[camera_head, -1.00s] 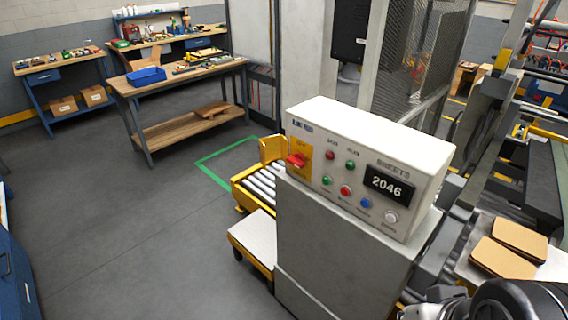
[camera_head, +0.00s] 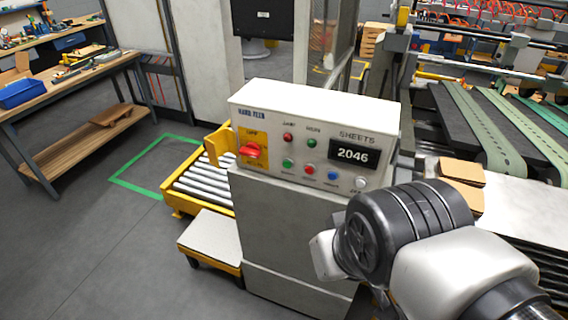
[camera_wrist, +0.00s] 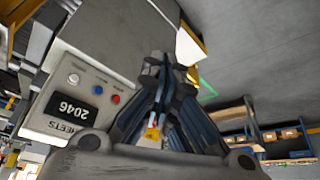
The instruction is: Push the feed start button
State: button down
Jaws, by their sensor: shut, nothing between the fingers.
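The white control panel (camera_head: 315,100) stands in the middle of the head view, with a display reading 2046 (camera_head: 353,154). Its lower row has a green button (camera_head: 288,163), a red button (camera_head: 310,170), a blue button (camera_head: 332,176) and a white button (camera_head: 361,183). The small labels are too blurred to tell which is feed start. In the wrist view, my gripper (camera_wrist: 168,68) is shut and empty in front of the panel. It hides the green button there; the red button (camera_wrist: 115,98) shows beside the fingers. Contact with the panel cannot be told.
A red rotary switch (camera_head: 252,150) on a yellow plate sits at the panel's left. Two more lamps or buttons, red (camera_head: 288,137) and green (camera_head: 312,142), are above. A roller conveyor (camera_head: 200,183) stands left of the cabinet. Floor at the lower left is clear.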

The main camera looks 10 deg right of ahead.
aim_at(287, 164)
jog(key=w+f+m+t+p, duration=0.1)
jog(key=w+f+t, duration=0.2)
jog(key=w, duration=0.9)
jog(key=w+f+m+t+p, duration=0.1)
jog(key=w+f+t, duration=0.15)
jog(key=w, duration=1.05)
jog(key=w+a+f+m+t+y+p, duration=0.1)
jog(key=w+a+f+m+t+y, duration=0.1)
jog(key=f, duration=0.8)
jog(key=w+a+m+t, duration=0.1)
jog(key=w+t, duration=0.1)
jog(key=t, duration=0.1)
jog(key=shift+w+a+f+t+y+p, duration=0.15)
jog(key=shift+a+f+t+y+p, duration=0.1)
jog(key=shift+t+y+p, duration=0.1)
jog(key=w+d, duration=0.5)
jog(key=w, duration=0.2)
jog(key=shift+p, duration=0.3)
